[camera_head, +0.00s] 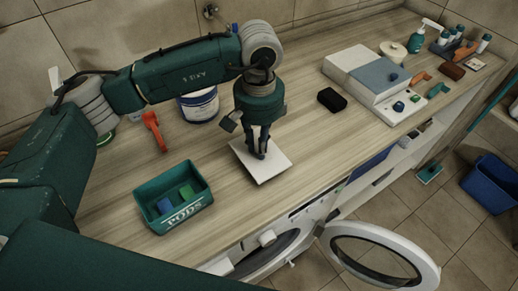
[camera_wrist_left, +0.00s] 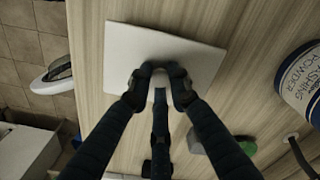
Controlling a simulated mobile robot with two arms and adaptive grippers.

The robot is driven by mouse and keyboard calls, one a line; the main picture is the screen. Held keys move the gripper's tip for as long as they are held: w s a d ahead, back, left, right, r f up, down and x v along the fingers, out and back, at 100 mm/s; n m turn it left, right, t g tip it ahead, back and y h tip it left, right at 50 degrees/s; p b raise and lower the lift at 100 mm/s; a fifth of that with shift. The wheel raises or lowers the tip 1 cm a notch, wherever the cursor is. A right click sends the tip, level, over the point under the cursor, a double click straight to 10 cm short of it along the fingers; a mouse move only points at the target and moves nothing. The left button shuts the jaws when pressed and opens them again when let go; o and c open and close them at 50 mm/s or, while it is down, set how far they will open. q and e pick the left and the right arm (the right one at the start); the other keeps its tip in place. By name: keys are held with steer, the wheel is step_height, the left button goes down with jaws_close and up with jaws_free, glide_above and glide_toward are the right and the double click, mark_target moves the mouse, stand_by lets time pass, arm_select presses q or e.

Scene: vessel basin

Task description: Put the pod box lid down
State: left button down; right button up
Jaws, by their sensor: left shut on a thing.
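The pod box lid is a flat white square plate (camera_head: 268,170) at or just above the wooden counter, right of the pod box; I cannot tell whether it touches the wood. My left gripper (camera_head: 257,153) points straight down over its middle and is shut on it. In the left wrist view the lid (camera_wrist_left: 190,55) lies beyond the closed fingers (camera_wrist_left: 157,80), which hide the spot they grip. The teal pod box (camera_head: 174,212), lettered PODS, stands uncovered at the left with a blue and a green pod inside. My right gripper is not in view.
A washing powder tub (camera_head: 200,106) and an orange-red tool (camera_head: 154,130) stand behind. A black block (camera_head: 331,99) lies to the right, before a white and grey box unit (camera_head: 375,78). The washing machine door (camera_head: 378,254) hangs open below the counter's front edge.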

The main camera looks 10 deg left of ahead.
arm_select(q)
step_height(320, 180, down, 3)
steer(key=shift+r+p, duration=0.15)
steer(key=shift+p, duration=0.25)
steer(key=shift+f, duration=0.25)
steer(key=shift+f+b, duration=0.2)
steer(key=shift+b, duration=0.15)
steer(key=c, duration=1.6)
jaws_free()
steer(key=shift+r, duration=0.1)
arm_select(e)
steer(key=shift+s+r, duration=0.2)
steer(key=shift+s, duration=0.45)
